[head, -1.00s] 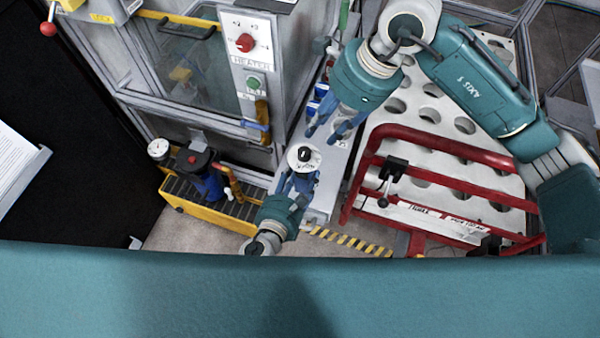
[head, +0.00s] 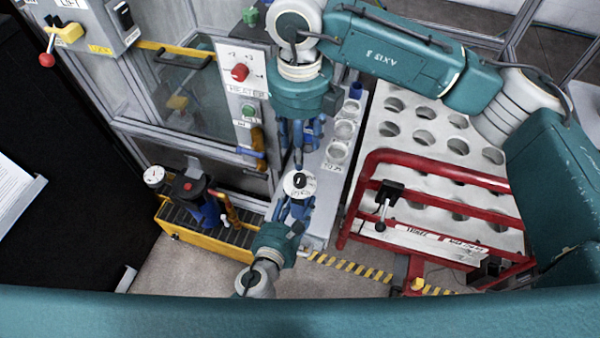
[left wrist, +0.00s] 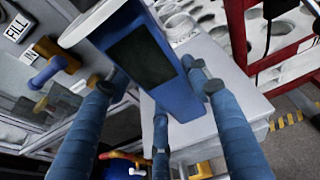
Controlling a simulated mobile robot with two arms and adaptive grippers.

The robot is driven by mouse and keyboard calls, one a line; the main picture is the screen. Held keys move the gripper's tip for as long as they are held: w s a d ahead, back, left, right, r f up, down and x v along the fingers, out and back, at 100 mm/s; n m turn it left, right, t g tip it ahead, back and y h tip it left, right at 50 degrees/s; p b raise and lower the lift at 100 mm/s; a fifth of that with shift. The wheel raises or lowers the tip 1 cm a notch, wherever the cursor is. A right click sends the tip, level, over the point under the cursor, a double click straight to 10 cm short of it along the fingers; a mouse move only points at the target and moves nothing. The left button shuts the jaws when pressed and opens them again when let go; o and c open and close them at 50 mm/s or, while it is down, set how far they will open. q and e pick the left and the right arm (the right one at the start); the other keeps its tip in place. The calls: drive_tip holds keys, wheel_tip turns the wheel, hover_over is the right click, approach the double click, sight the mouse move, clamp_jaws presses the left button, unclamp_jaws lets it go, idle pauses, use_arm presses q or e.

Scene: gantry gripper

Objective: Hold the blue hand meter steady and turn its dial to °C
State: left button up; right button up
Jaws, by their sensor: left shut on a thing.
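The blue hand meter (head: 294,210) stands in the lower middle of the head view, its white dial face with a black knob (head: 299,181) turned up toward the camera. The dial's marks are too small to read. My left gripper (head: 291,214) is shut on the meter's body from below. Contact and finger opening are unclear.
A grey bench (head: 322,208) with several round cups lies right of the meter. A red frame (head: 440,160) and a white holed rack (head: 395,125) stand further right. The heater cabinet (head: 238,95) is behind left, a yellow tray (head: 205,240) with a pump at left.

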sight(300, 177)
wheel_tip(300, 177, down, 11)
drive_tip(key=shift+f, duration=0.1)
idle(0.3)
drive_tip(key=shift+c, duration=0.3)
clamp_jaws()
